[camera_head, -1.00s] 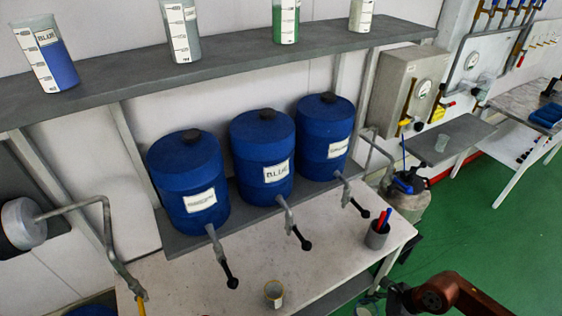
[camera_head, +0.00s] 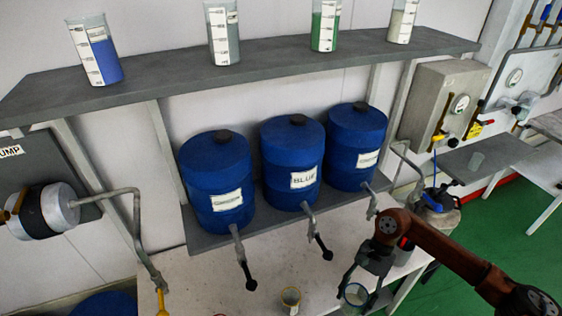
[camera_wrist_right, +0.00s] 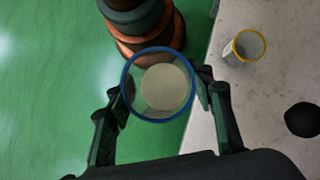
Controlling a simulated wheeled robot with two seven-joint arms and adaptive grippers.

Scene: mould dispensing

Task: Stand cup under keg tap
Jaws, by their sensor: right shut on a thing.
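My right gripper (camera_head: 364,284) is shut on a clear cup (camera_head: 354,296) with a blue rim, held near the table's front edge. In the right wrist view the cup (camera_wrist_right: 160,86) sits between the two fingers, its mouth facing the camera. Three blue kegs (camera_head: 293,160) stand on a low grey shelf. Their labels are partly readable; the middle one says BLUE. Each keg has a grey tap; the left tap (camera_head: 239,247) and middle tap (camera_head: 315,225) show black handles. The right tap (camera_head: 372,207) is partly behind my arm. The held cup is apart from the taps. My left gripper is out of view.
A yellow-rimmed cup (camera_head: 290,298) stands on the white table (camera_head: 200,280), left of the held cup; it also shows in the right wrist view (camera_wrist_right: 244,46). A pump pipe (camera_head: 140,235) rises at left. Measuring beakers (camera_head: 326,26) stand on the upper shelf (camera_head: 270,62). Green floor lies right.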

